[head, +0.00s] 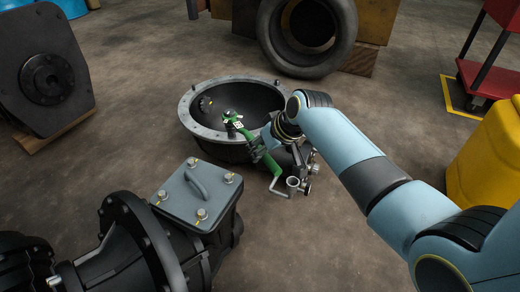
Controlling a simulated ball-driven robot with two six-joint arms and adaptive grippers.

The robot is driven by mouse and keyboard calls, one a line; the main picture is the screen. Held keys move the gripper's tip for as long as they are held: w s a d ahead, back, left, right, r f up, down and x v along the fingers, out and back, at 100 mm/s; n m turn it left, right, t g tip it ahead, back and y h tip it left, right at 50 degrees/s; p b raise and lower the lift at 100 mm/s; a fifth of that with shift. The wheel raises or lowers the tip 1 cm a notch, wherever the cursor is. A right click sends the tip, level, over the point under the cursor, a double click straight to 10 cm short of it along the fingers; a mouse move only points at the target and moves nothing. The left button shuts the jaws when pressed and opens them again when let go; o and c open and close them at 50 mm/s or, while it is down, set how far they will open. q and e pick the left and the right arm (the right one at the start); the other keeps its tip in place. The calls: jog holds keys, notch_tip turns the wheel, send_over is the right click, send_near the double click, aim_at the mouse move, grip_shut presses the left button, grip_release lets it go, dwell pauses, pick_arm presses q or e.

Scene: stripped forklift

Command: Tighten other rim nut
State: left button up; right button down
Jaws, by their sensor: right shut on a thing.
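A dark bowl-shaped housing with a pale bolted rim (187,117) lies open side up on the floor in the middle of the head view. My right gripper (265,149) is at the rim's front right, shut on a green-handled tool (271,163). The tool slants up and left, and its green head (234,121) is at a dark stud or nut over the bowl. I cannot tell whether the head is seated on it. Another dark nut-like part (205,103) with a yellow mark is at the left inside the rim. My left gripper is not in view.
A grey-lidded gearbox (196,194) with several bolts stands at the front left. A dark plate-like casting (47,75) is at the far left. A tyre (345,55) and wooden blocks are behind the bowl. A yellow container (488,155) and red cart (485,75) are at right.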

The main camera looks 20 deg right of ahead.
jog(key=shift+w+r+p, duration=0.1)
jog(key=shift+r+p, duration=0.05)
jog(key=shift+p, duration=0.15)
jog(key=shift+f, duration=0.2)
notch_tip(320, 180, down, 2)
jog(key=shift+f+b, duration=0.2)
jog(key=shift+b, duration=0.55)
